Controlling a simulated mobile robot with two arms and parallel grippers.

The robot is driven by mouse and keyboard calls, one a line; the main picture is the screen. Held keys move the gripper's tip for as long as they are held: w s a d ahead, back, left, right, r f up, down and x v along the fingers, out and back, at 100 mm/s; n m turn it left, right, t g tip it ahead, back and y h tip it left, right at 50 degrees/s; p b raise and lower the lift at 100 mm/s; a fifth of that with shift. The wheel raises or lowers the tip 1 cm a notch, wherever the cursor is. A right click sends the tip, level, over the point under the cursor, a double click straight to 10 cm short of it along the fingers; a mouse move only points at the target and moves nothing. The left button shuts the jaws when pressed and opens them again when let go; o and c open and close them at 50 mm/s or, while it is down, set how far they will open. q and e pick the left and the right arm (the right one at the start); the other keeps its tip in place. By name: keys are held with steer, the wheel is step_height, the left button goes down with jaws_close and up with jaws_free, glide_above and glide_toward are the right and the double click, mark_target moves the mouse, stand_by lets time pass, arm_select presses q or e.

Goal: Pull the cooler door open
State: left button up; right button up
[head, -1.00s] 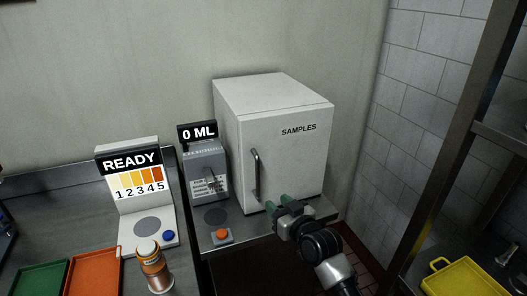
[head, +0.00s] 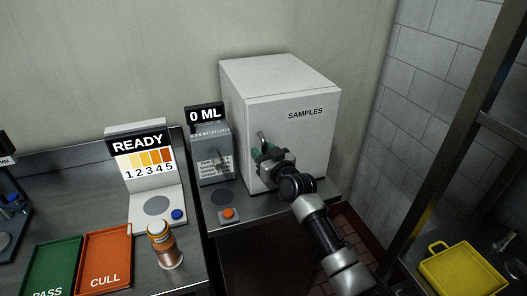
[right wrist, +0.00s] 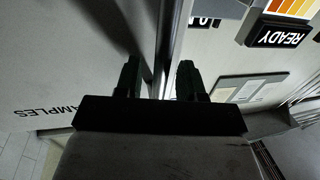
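The white cooler (head: 275,85) stands on the metal counter with its front door (head: 305,140) marked SAMPLES shut. Its upright metal bar handle (head: 261,137) is on the door's left side; the lower part is hidden behind my right gripper (head: 262,153). In the right wrist view the handle (right wrist: 165,45) runs between the two green fingertips of my right gripper (right wrist: 159,80). The fingers are apart, with a gap showing beside the bar, so the gripper is open around it. My left gripper is not in view.
A grey dispenser (head: 211,155) reading 0 ML and an orange button (head: 229,213) stand left of the cooler. Further left are the READY station (head: 140,145), an amber bottle (head: 165,245) and trays. A tiled wall and a shelf post (head: 440,150) bound the right.

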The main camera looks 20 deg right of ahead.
jaws_close()
stand_by(0.4)
